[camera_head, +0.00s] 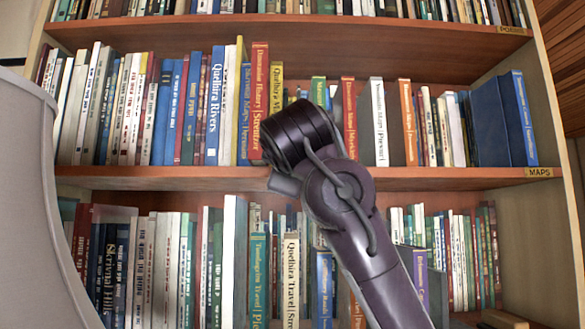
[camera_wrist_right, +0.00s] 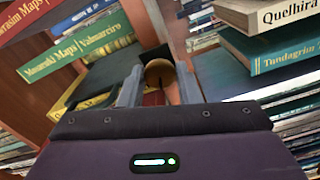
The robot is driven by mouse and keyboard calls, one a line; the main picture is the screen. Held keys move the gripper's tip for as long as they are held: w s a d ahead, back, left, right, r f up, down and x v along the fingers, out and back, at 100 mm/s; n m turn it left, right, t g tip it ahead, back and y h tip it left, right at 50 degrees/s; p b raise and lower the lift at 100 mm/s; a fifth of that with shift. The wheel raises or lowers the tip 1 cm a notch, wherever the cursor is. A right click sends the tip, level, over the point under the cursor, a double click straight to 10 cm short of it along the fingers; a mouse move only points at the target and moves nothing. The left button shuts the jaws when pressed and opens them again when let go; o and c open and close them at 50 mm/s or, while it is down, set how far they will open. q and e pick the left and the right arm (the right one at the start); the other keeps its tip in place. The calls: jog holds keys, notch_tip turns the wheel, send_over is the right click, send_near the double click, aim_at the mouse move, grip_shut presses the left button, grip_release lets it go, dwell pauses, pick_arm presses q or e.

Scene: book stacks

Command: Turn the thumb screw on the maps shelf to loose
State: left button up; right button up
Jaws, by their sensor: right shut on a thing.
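The maps shelf (camera_head: 440,173) is the middle board of the bookcase in the head view, with a "MAPS" label (camera_head: 539,172) at its right end. My right arm crosses in front of it and hides the screw and most of the gripper there. In the right wrist view, a round brass-coloured thumb screw (camera_wrist_right: 159,74) sits between the two grey fingers of my right gripper (camera_wrist_right: 160,85). The fingers are shut on it from both sides. A dark part is right behind the screw. I cannot tell how far the screw is turned. My left gripper is in neither view.
Rows of upright books (camera_head: 215,105) fill the maps shelf, with more books (camera_head: 150,265) on the shelf below. Book spines (camera_wrist_right: 275,60) lie close to the right of the gripper in the wrist view. A pale, curved lampshade-like object (camera_head: 35,190) stands at far left.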

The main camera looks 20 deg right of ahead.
jog(key=n+p, duration=0.1)
jog(key=n, duration=1.2)
jog(key=shift+r+p, duration=0.1)
jog(key=shift+p, duration=0.25)
jog(key=shift+n, duration=0.4)
jog(key=o, duration=1)
jog(key=shift+w+d, duration=0.1)
jog(key=shift+c, duration=0.2)
